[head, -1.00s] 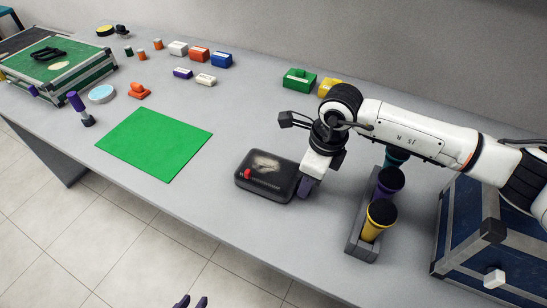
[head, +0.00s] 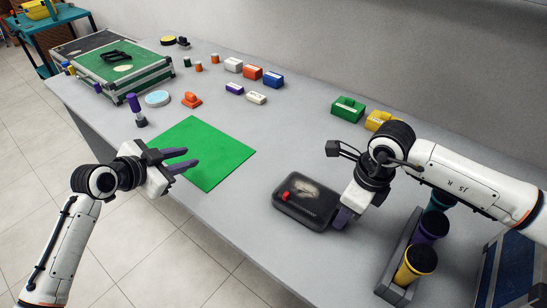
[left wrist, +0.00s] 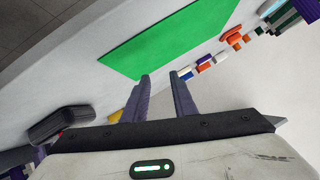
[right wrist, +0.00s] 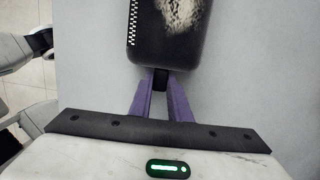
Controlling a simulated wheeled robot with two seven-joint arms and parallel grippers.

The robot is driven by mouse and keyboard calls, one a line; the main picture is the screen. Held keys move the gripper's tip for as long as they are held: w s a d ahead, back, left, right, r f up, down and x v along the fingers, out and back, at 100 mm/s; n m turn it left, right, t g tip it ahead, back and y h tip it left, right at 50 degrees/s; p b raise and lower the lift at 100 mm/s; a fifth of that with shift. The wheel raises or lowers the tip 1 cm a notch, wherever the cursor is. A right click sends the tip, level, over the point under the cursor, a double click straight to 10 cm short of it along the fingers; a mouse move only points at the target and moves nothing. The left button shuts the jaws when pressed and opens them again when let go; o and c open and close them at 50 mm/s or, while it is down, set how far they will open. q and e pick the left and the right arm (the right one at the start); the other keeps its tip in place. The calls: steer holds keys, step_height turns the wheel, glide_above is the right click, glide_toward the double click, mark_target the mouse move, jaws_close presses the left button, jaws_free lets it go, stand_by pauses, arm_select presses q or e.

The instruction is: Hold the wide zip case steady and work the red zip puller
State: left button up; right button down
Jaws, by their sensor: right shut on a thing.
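The wide zip case (head: 312,208) is a dark, flat, rounded case lying on the grey table, with a pale worn patch on top. The red zip puller (head: 286,196) is at its left end in the head view. My right gripper (head: 343,218) is at the opposite end, shut on a small dark tab (right wrist: 160,79) of the case; the case fills the top of the right wrist view (right wrist: 170,35). My left gripper (head: 182,160) is open and empty over the near-left edge of the green mat. The case also shows in the left wrist view (left wrist: 62,124).
The green mat (head: 208,158) lies flat left of the case. A grey rack (head: 393,285) with upright cups stands to the right. Several small coloured boxes (head: 252,73) stand at the back. Table between mat and case is clear.

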arm_select(q)
steer(key=w+d+r+m+g+h, duration=0.2)
steer(key=w+d+r+m, duration=0.2)
steer(key=d+r, duration=0.25)
steer(key=w+d+r+m+g+h, duration=0.1)
steer(key=w+d+r+m+g, duration=0.2)
steer(key=d+r, duration=0.4)
steer(key=m+g+y, duration=0.4)
steer(key=m+g, duration=0.4)
glide_toward(285, 193)
steer(key=shift+d+f, duration=0.15)
steer(key=shift+f, duration=0.3)
steer(key=x, duration=0.8)
steer(key=shift+c, duration=0.3)
steer(key=shift+r, duration=0.1)
jaws_close()
